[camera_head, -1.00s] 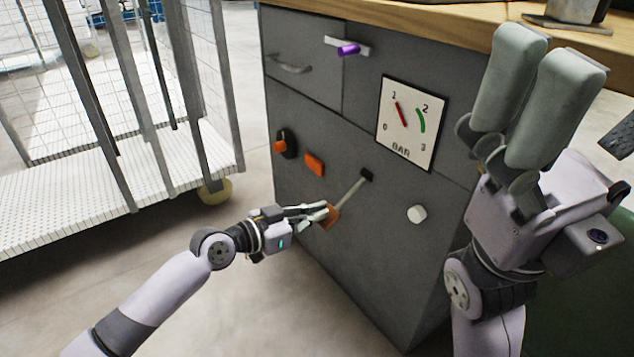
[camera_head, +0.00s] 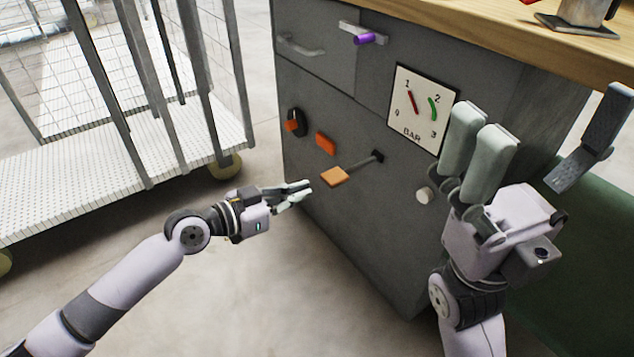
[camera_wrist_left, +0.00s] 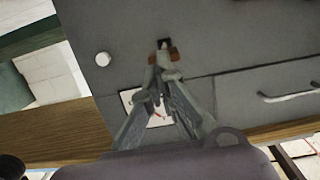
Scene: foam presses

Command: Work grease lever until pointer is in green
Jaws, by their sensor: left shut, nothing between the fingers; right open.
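The grease lever has an orange handle (camera_head: 335,176) and a dark shaft running up right to its slot on the grey cabinet. The BAR gauge (camera_head: 424,122) has a red pointer (camera_head: 414,103) close to the 1 mark, outside the green arc (camera_head: 433,109) near 2. My left gripper (camera_head: 309,188) is shut and empty, left of and slightly below the handle, with a small gap in the head view. In the left wrist view, my left fingertips (camera_wrist_left: 165,72) cover the middle of the orange handle (camera_wrist_left: 178,57). My right gripper (camera_head: 481,117) is open and empty, in front of the cabinet's right part.
An orange block (camera_head: 326,142), an orange-and-black knob (camera_head: 294,123) and a white knob (camera_head: 423,194) are on the cabinet front. A wire cart (camera_head: 150,184) stands left. Floor below the left arm is clear.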

